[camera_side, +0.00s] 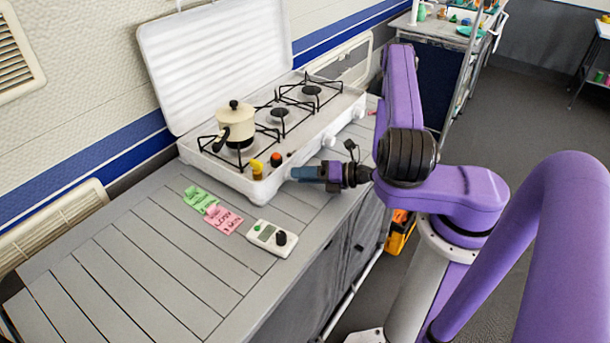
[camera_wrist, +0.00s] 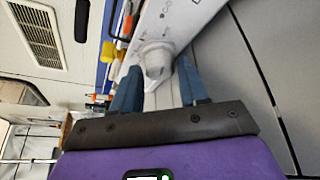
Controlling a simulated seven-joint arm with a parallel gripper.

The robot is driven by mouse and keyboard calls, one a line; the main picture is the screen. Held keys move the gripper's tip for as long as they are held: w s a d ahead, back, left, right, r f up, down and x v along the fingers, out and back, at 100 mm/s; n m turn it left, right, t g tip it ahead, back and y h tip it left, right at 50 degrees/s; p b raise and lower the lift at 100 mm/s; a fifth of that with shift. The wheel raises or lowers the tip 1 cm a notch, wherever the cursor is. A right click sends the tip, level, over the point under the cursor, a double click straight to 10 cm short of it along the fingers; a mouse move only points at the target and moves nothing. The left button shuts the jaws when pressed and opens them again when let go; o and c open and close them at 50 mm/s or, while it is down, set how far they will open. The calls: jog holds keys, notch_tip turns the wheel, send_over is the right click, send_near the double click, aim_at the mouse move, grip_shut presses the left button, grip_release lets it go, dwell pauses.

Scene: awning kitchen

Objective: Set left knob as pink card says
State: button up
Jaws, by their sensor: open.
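The pink card (camera_side: 223,220) lies flat on the counter in front of the stove; its dark writing seems to include "LOW", but the rest is too small to read surely. The white stove (camera_side: 231,179) has white knobs along its front, including one at its left end (camera_side: 257,198) and another farther right (camera_side: 328,140). My gripper (camera_side: 294,173) is at the stove's front, between these two in the picture. In the wrist view my gripper (camera_wrist: 158,92) is open, with a white knob (camera_wrist: 157,60) between and just beyond its blue fingers. Contact cannot be told.
A cream pot (camera_side: 236,124) stands on the left burner. Yellow (camera_side: 256,166) and orange-topped (camera_side: 276,159) items sit at the stove's front edge. A green card (camera_side: 200,198) and a white timer (camera_side: 271,237) with a black dial lie on the counter. The counter's left part is clear.

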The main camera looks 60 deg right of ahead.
jog(key=c, duration=0.8)
jog(key=shift+o, duration=0.2)
jog(key=shift+n, duration=0.4)
jog(key=n+h, duration=0.2)
jog(key=shift+a+r+n+g, duration=0.15)
jog(key=shift+n+g, duration=0.15)
jog(key=shift+g, duration=0.1)
jog(key=n, duration=0.1)
jog(key=n+h, duration=0.2)
jog(key=shift+a+r+g, duration=0.1)
jog(key=shift+a+g, duration=0.15)
jog(key=shift+g, duration=0.05)
jog(key=n+h, duration=0.3)
jog(key=shift+a+n, duration=0.2)
jog(key=shift+n, duration=0.1)
jog(key=n+h, duration=0.2)
jog(key=n, duration=0.1)
jog(key=shift+a+h, duration=0.15)
jog(key=shift+h, duration=0.15)
jog(key=shift+t, duration=0.4)
